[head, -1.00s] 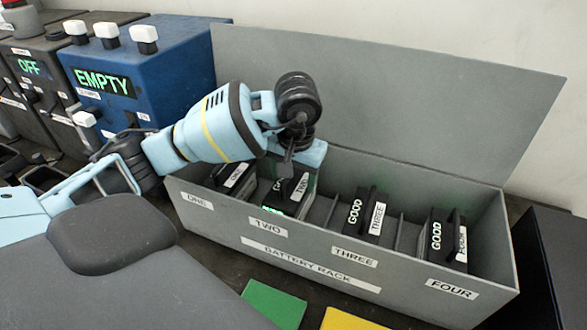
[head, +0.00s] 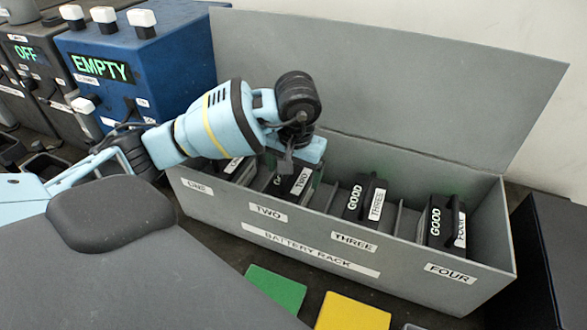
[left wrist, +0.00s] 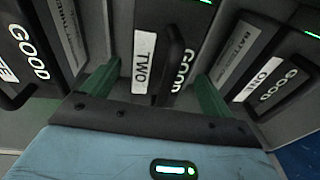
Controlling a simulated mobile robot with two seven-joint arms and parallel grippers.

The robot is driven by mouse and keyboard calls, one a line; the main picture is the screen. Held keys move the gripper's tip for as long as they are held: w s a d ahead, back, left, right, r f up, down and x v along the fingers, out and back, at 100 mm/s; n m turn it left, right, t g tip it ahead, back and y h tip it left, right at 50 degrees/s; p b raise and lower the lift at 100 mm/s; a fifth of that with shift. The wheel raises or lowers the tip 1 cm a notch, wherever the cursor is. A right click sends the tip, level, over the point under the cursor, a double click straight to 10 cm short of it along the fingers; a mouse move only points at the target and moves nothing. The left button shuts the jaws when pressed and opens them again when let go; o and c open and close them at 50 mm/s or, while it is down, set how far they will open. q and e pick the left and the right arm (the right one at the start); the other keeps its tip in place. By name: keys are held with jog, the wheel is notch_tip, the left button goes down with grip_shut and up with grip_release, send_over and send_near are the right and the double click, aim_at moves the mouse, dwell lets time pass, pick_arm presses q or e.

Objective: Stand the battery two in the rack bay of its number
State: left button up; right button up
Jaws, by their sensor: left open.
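Battery two (head: 300,182), dark with a white TWO label, stands in the bay labelled TWO (head: 268,212) of the grey battery rack (head: 330,258). My left gripper (head: 293,168) is above it, pointing down, and hides its top. In the left wrist view, battery two (left wrist: 170,62) is between the two green fingers of the open left gripper (left wrist: 155,88), with visible gaps on both sides. Its GOOD lettering shows beside the handle. The lower part of the battery is hidden by the rack front. My right gripper is not in view.
Battery one (left wrist: 268,85), battery three (head: 366,200) and battery four (head: 447,225) stand in the other bays, close by. The rack's tall back panel (head: 400,90) rises behind. A blue box reading EMPTY (head: 140,75) stands left. Green (head: 275,290) and yellow (head: 352,312) patches lie in front.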

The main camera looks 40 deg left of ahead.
aim_at(295, 183)
pick_arm(q)
jog(key=shift+r, duration=0.2)
notch_tip(295, 183, up, 12)
jog(key=s+d+p, duration=0.1)
jog(key=shift+f, duration=0.15)
jog(key=shift+d, duration=0.1)
dwell(1.2)
